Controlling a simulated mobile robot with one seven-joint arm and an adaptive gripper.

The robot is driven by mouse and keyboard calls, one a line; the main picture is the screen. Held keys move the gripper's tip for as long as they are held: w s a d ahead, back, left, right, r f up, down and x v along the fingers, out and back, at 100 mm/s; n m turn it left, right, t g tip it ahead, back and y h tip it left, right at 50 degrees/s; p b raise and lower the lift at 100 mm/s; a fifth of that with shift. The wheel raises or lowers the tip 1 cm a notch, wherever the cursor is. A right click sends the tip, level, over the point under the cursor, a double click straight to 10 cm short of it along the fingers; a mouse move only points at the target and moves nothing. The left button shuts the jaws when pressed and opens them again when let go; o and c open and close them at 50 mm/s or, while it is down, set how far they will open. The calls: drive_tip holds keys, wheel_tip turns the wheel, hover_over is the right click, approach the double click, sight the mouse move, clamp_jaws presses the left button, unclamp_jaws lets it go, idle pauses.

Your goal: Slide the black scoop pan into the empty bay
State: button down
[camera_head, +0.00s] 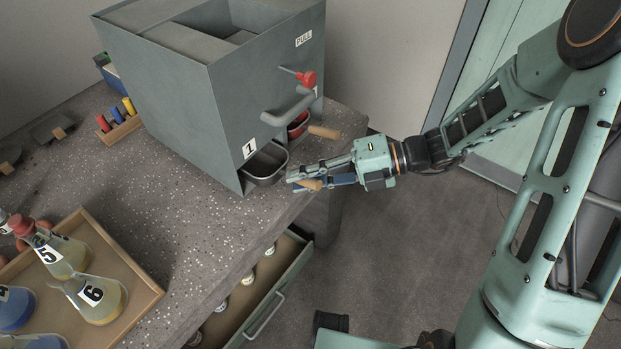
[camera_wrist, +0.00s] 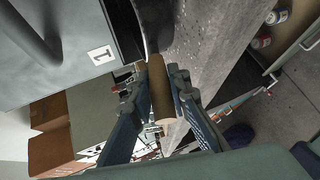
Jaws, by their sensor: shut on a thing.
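The black scoop pan (camera_head: 268,168) is at the lower opening labelled 1 in the grey metal cabinet (camera_head: 190,90). Its front sticks out of the opening and its far end is hidden inside. My gripper (camera_head: 303,178) is shut on the pan's wooden handle (camera_head: 311,185), in front of the cabinet. In the wrist view the handle (camera_wrist: 161,92) lies between my two fingers (camera_wrist: 155,95), and the dark pan (camera_wrist: 155,22) shows beyond it, beside the label 1.
A red pan (camera_head: 297,124) with a wooden handle (camera_head: 325,132) sits in the neighbouring bay. A grey pull handle (camera_head: 288,108) and red knob (camera_head: 307,79) project above. A wooden tray (camera_head: 150,291) of flasks stands front left. An open drawer (camera_head: 255,290) juts out below the bench.

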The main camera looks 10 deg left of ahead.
sight(277, 172)
drive_tip(key=shift+w+a+f+p, duration=0.1)
drive_tip(key=shift+w+a+p, duration=0.2)
drive_tip(key=shift+a, duration=0.4)
drive_tip(key=shift+w+a+r+p, duration=0.15)
drive_tip(key=shift+w+a, duration=0.1)
drive_tip(key=shift+a, duration=0.5)
drive_tip(key=shift+w+a+f+p, duration=0.15)
drive_tip(key=shift+w+a+p, duration=0.15)
drive_tip(key=shift+a, duration=0.4)
drive_tip(key=c, duration=1.7)
unclamp_jaws()
drive_tip(key=shift+c, duration=0.2)
drive_tip(key=v, duration=1.2)
drive_tip(key=shift+w, duration=0.1)
